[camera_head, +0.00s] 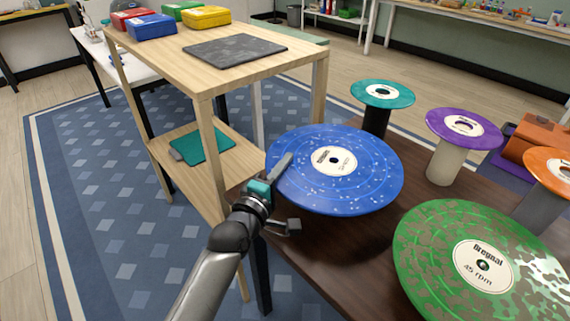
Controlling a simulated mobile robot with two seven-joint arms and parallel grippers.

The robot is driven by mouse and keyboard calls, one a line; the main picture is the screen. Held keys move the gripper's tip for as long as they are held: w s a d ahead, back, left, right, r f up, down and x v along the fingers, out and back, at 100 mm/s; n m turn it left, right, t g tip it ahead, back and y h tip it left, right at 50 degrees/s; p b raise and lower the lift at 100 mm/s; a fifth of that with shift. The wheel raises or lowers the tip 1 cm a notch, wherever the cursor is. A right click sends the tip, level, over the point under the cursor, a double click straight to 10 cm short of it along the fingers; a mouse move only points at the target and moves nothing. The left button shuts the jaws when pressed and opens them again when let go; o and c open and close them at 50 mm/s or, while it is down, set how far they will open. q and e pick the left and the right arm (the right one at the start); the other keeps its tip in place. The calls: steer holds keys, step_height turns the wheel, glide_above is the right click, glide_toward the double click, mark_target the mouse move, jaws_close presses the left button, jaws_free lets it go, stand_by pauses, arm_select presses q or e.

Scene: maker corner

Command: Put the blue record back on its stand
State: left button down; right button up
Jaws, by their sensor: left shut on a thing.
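The blue record (360,185) has a white label and pale specks. It is held tilted at the left edge of the dark table. My left gripper (282,172) is shut on its left rim. A teal record (383,94) lies on a black stand (376,122) behind it. A purple record (464,128) lies on a cream stand (445,166). An orange record (552,165) lies on a grey stand (538,209). A large green record (425,245) is at the front right; what is under it is hidden. I see no empty stand. My right gripper is out of view.
A wooden shelf table (222,77) stands left of the dark table (325,250), close to my left arm. It bears coloured boxes (151,27), a dark slab (236,50) and a teal clipboard (205,146) below. An orange-brown case (538,140) is at the right.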

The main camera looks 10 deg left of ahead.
arm_select(q)
steer(key=shift+f+b, duration=0.35)
steer(key=shift+f, duration=0.25)
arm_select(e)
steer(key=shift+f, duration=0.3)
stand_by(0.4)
arm_select(q)
steer(key=c, duration=0.9)
jaws_free()
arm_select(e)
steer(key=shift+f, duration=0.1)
arm_select(q)
steer(key=p+v, duration=0.1)
steer(key=v, duration=0.4)
steer(key=shift+s+p, duration=0.1)
steer(key=shift+p, duration=0.25)
steer(key=p+v, duration=0.2)
steer(key=v, duration=0.8)
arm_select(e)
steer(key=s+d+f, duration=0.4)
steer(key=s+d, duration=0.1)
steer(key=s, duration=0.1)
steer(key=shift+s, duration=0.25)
